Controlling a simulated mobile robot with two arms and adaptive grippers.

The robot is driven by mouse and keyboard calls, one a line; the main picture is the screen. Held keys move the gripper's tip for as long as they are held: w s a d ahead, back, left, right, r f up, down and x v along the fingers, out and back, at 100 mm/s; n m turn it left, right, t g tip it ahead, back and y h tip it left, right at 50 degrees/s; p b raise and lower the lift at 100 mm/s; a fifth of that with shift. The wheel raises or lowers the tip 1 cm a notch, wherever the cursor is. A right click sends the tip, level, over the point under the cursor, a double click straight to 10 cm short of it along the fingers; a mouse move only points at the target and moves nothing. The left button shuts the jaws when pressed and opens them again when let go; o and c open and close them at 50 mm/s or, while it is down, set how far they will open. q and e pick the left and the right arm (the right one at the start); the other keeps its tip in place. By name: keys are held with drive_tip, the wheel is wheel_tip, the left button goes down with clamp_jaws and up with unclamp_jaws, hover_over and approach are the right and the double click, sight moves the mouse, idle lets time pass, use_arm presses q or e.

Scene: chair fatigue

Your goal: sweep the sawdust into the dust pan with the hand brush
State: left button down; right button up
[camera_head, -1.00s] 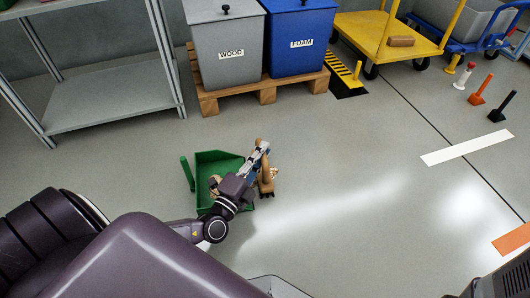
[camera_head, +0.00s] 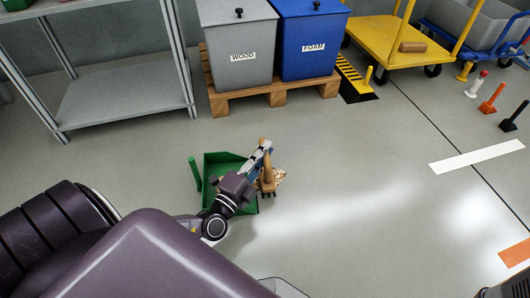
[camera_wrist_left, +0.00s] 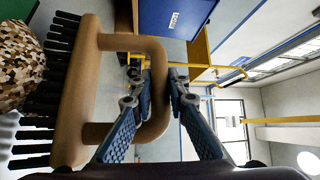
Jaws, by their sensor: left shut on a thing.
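The green dust pan (camera_head: 215,163) lies on the floor, its upright green handle at its left side and part of it hidden under my left arm. My left gripper (camera_head: 262,155) is shut on the brown handle of the hand brush (camera_head: 268,180), at the pan's right side. In the left wrist view the blue fingers close around the looped handle of the brush (camera_wrist_left: 72,95), with black bristles pointing left. The speckled tan sawdust (camera_head: 280,176) heaps just right of the brush; in the wrist view the sawdust (camera_wrist_left: 18,65) is close to the bristle tips. My right gripper is not in view.
A wooden pallet (camera_head: 275,95) with grey WOOD and blue FOAM bins stands behind the pan. A metal shelf (camera_head: 120,95) is at the left, a yellow cart (camera_head: 390,45) at the back right. Open floor lies to the right of the sawdust.

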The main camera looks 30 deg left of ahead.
use_arm(q)
drive_tip(key=shift+r+p, duration=1.7)
drive_tip(key=shift+r, duration=1.1)
